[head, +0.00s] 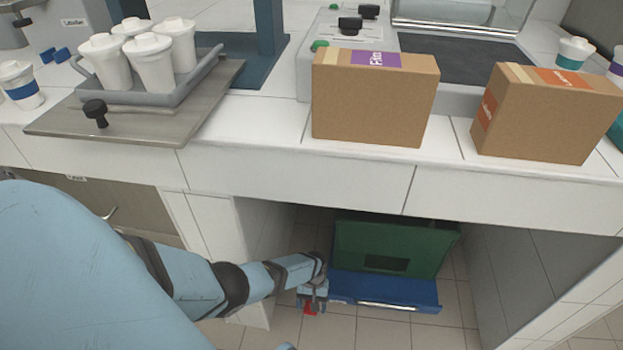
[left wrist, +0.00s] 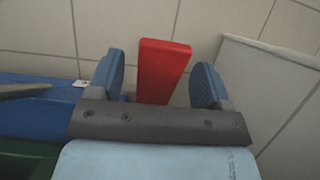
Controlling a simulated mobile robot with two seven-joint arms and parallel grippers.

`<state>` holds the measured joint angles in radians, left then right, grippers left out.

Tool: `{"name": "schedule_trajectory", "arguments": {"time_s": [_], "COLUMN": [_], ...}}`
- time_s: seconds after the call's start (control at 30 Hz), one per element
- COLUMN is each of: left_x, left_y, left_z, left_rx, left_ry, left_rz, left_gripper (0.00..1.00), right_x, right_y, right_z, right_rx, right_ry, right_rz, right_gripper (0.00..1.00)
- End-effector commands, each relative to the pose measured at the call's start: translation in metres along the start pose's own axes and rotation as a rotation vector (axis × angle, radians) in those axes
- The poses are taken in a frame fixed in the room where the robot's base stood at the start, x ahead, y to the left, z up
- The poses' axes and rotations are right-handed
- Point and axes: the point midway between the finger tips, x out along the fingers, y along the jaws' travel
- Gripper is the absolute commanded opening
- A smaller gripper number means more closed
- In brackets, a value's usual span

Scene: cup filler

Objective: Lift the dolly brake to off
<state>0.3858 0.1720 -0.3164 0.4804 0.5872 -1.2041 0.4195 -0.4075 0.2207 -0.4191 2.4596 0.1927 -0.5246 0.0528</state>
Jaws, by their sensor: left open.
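The dolly (head: 400,295) is a low blue platform on the floor under the counter, with a green crate (head: 350,245) on it. The dolly brake (left wrist: 163,69) is a red pedal; in the left wrist view it stands between my left gripper's fingers with gaps on both sides. It also shows as a small red patch in the head view (head: 310,308). My left gripper (left wrist: 157,83) is open around the red pedal at the dolly's left end; in the head view it reaches down there (head: 313,298). The pedal's lower end is hidden behind the gripper body. My right gripper is not in view.
A white side panel (left wrist: 270,85) stands close to the right of my left gripper in the wrist view. The counter (head: 280,170) overhangs the bay. On it are two cardboard boxes (head: 370,105) (head: 540,125) and a tray (head: 205,75) of white cups. Tiled floor in front is clear.

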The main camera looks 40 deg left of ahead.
Motion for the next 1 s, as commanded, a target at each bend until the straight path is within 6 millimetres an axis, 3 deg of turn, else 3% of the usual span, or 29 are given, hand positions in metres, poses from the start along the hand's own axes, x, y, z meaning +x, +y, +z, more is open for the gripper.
{"name": "schedule_trajectory", "arguments": {"time_s": [0.23,0.67,0.8,1.0], "left_x": [-0.021,-0.115,-0.131,-0.139], "left_y": [0.000,0.000,0.000,0.000], "left_z": [0.001,0.002,0.001,0.000], "left_rx": [0.000,0.000,0.000,0.000], "left_ry": [0.002,0.001,0.001,0.000], "left_rz": [0.000,0.001,0.001,0.000], "left_gripper": [0.72,0.72,0.72,0.72], "right_x": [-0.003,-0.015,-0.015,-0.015], "right_y": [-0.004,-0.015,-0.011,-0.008], "right_z": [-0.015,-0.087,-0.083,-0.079], "right_rx": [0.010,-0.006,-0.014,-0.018], "right_ry": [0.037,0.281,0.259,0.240], "right_rz": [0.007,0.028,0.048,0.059], "right_gripper": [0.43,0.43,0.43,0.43]}}
